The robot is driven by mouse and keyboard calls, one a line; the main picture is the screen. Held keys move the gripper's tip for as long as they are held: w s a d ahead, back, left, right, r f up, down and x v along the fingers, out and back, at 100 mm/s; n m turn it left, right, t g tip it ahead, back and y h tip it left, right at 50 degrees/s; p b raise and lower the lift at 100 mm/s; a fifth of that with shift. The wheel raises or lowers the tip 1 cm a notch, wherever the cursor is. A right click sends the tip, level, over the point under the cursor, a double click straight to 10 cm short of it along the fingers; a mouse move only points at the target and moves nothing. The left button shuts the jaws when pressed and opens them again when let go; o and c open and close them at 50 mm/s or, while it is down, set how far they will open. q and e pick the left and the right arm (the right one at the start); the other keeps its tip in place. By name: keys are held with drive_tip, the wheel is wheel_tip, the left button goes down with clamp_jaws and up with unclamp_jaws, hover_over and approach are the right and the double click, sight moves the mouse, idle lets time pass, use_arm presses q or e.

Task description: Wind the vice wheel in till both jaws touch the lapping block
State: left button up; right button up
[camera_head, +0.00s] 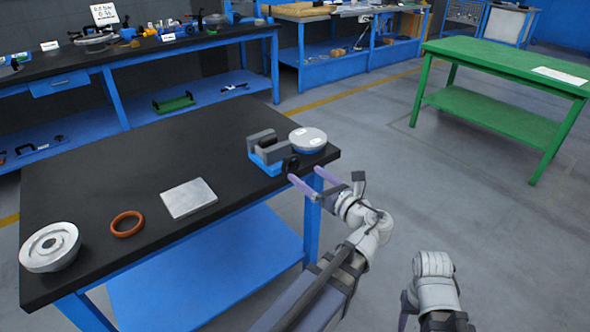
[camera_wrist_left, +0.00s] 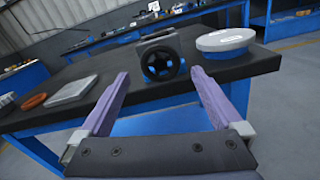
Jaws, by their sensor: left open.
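The vice (camera_head: 268,155) has a blue base and dark grey jaws, and stands near the right end of the black bench. Its black handwheel (camera_head: 292,162) faces my left gripper. In the left wrist view the wheel (camera_wrist_left: 158,63) is a spoked ring on the vice's near face. My left gripper (camera_head: 305,176) has two purple fingers, spread apart and empty, just short of the wheel. In the left wrist view the fingers point to either side of the wheel. I cannot clearly make out the lapping block or the gaps between it and the jaws.
A round white-topped disc (camera_head: 307,139) sits right beside the vice. A flat grey plate (camera_head: 188,197), an orange ring (camera_head: 127,224) and a round flanged metal part (camera_head: 50,246) lie further left on the bench (camera_head: 110,172). A green table (camera_head: 510,62) stands at the right across open floor.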

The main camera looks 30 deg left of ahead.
sight(293, 164)
use_arm(q)
drive_tip(key=x, duration=0.7)
drive_tip(key=shift+w+a, duration=0.1)
drive_tip(key=shift+a, duration=0.25)
drive_tip(key=c, duration=1.2)
